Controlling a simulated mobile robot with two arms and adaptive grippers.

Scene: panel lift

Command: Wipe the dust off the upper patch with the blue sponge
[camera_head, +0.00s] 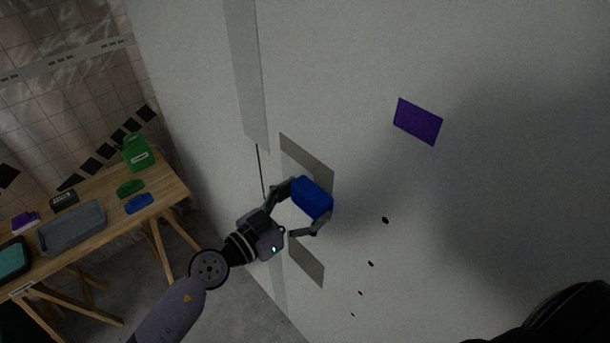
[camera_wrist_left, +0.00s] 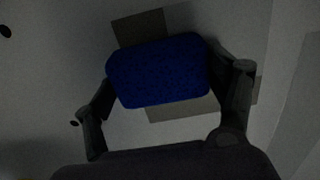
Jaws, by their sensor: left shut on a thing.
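The blue sponge (camera_head: 313,198) is held between the fingers of my left gripper (camera_head: 310,207), which is shut on it. In the left wrist view the sponge (camera_wrist_left: 158,70) sits between both fingers. The upper patch (camera_head: 303,152) is a grey-brown rectangle on the pale wall, and the sponge overlaps its lower part in the head view. A lower patch (camera_head: 308,264) shows below the gripper. In the left wrist view, grey-brown areas show on both sides of the sponge. I cannot tell whether the sponge touches the wall. My right gripper is not in view.
A purple rectangle (camera_head: 418,121) and several dark spots are on the wall to the right. A wooden table (camera_head: 172,190) at the left holds a green container (camera_head: 137,153), a grey tray (camera_head: 72,229), a green sponge (camera_head: 130,188) and another blue sponge (camera_head: 139,204).

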